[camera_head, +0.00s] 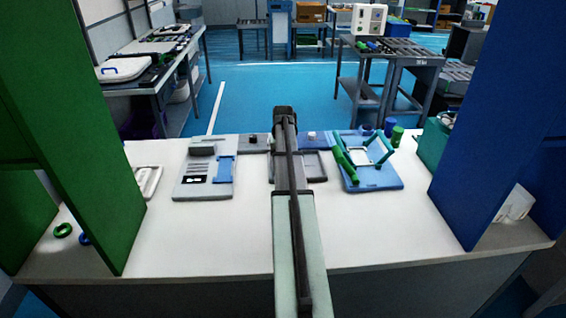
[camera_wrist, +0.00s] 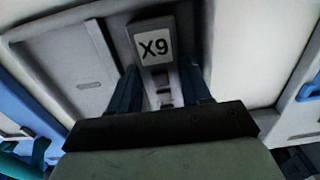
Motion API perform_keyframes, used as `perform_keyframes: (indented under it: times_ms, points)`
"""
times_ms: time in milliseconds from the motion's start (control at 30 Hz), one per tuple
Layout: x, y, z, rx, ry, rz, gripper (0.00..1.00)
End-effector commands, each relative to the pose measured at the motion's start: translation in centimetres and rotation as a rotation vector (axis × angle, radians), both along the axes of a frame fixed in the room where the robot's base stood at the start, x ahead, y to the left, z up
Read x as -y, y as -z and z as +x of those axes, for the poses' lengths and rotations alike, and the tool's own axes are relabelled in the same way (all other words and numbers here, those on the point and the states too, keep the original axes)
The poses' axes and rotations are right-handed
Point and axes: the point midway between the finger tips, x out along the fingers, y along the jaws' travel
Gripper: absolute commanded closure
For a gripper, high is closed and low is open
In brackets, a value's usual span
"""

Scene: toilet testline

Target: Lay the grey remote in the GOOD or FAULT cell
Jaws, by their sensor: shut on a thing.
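In the wrist view, a grey block-like thing with a white "X9" label (camera_wrist: 154,46), which I take for the grey remote, lies between the two blue fingers of my gripper (camera_wrist: 162,88). The gripper is shut on it. A shallow grey tray (camera_wrist: 85,85) lies under and around it; I cannot tell whether the remote touches the tray. In the head view my arm hides the gripper and remote, and part of the grey tray (camera_head: 323,166) shows beside the arm. No GOOD or FAULT marking is readable in either view.
On the white table (camera_head: 220,235), a grey panel with a blue piece (camera_head: 205,175) stands left of my arm. A blue fixture with green handles (camera_head: 368,180) stands right. A tall green wall (camera_head: 65,130) and blue wall (camera_head: 490,120) flank the table. The front of the table is mostly clear.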

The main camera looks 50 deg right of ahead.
Motion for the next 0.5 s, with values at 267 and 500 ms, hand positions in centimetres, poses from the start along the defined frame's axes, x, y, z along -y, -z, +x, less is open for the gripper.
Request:
perform_keyframes:
  times_ms: [267, 500]
  points:
    - [0.01, 0.11, 0.01, 0.000, 0.000, 0.000, 0.90]
    - [0.01, 0.24, 0.01, 0.000, 0.000, 0.000, 0.36]
